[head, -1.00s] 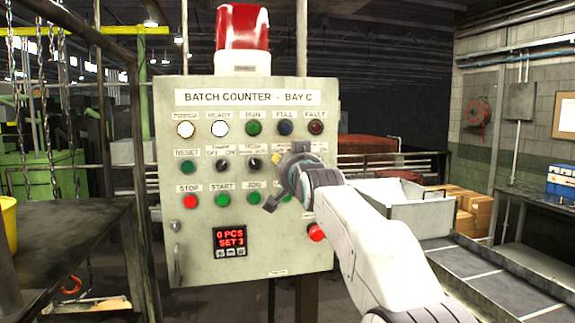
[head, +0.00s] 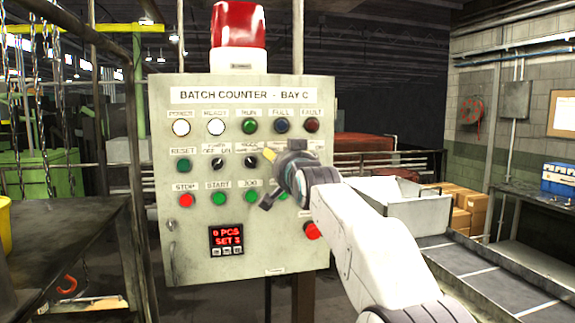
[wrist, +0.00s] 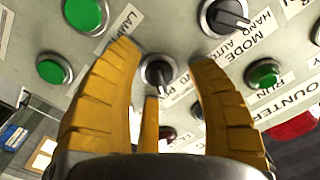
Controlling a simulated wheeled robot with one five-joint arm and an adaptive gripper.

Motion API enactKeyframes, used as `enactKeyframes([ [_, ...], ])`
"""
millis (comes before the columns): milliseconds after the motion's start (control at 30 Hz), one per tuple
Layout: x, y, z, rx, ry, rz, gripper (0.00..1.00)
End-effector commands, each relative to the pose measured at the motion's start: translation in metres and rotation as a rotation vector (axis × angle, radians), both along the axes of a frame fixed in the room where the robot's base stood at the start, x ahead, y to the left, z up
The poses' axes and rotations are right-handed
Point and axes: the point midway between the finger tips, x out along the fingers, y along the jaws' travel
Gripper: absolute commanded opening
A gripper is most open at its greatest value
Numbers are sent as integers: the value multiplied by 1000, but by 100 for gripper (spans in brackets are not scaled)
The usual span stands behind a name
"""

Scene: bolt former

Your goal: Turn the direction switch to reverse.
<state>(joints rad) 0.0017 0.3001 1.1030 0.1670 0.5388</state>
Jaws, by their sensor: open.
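The grey control panel (head: 200,265) reads "BATCH COUNTER - BAY C". In the wrist view, a dark rotary knob with a pale pointer mark (wrist: 157,72) lies between my fingers. It is the knob beside the MODE switch (wrist: 225,15), in the direction switch's place; its label is mostly covered. My gripper (wrist: 160,85) has its yellow fingers spread on both sides of the knob, with nothing held; contact cannot be told. In the head view, my gripper (head: 268,155) is at the panel's second row and hides this knob. The knob's exact setting is unclear.
Green buttons (wrist: 55,70) sit close to my left finger. A red button (head: 311,231) sticks out at the panel's lower right. A red beacon (head: 239,25) stands on top. A conveyor (head: 470,275) lies to the right, a dark table (head: 75,235) to the left.

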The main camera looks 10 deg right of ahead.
Motion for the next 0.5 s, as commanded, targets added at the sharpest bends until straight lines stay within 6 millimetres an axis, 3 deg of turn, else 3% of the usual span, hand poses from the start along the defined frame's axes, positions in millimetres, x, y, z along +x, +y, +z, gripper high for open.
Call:
enactKeyframes([
  [267,-24,0,1,0,-1,-1,52],
  [500,-60,0,2,0,-4,0,52],
])
